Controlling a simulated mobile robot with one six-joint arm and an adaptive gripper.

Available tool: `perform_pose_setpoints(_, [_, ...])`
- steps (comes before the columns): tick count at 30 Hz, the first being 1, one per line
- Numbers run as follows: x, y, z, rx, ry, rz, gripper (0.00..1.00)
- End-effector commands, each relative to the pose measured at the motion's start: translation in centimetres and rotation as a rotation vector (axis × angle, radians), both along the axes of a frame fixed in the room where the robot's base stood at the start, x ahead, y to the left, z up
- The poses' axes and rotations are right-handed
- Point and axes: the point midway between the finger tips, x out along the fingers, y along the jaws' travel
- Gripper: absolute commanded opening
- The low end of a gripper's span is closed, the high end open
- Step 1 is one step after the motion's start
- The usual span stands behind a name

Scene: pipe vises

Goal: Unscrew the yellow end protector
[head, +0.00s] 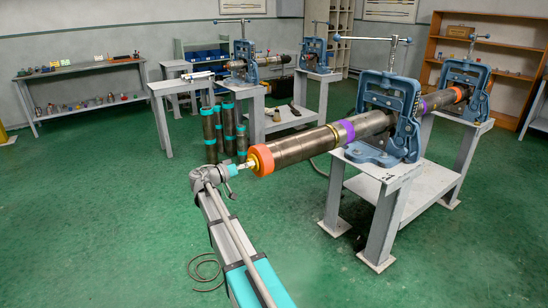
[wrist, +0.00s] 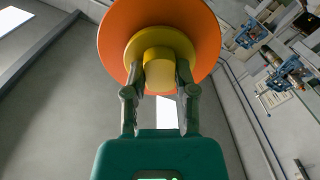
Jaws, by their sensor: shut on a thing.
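The yellow end protector (wrist: 160,68) shows in the wrist view as a round knob on a wider yellow disc. It sits at the centre of the orange ring (wrist: 112,35) on the pipe end. My gripper (wrist: 159,84) has its two fingers on either side of the knob and is shut on it. In the head view, my gripper (head: 236,168) reaches the near left end of the long dark pipe (head: 300,147). A little of the yellow protector (head: 246,164) shows there beside the orange ring (head: 262,160). The disc's far side and any thread are hidden.
A blue vise (head: 388,120) on a grey stand (head: 400,177) holds the pipe, with a second vise (head: 464,85) behind. Upright dark pipes (head: 209,130) with teal bands stand behind my gripper. A cable (head: 205,268) lies on the green floor.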

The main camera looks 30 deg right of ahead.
Motion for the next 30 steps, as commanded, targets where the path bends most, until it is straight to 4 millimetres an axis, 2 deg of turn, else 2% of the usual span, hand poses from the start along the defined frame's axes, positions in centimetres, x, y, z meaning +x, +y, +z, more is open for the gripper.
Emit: perform_pose_setpoints(30, [0.03,0.05,0.00,-0.025,0.772,0.001,0.00])
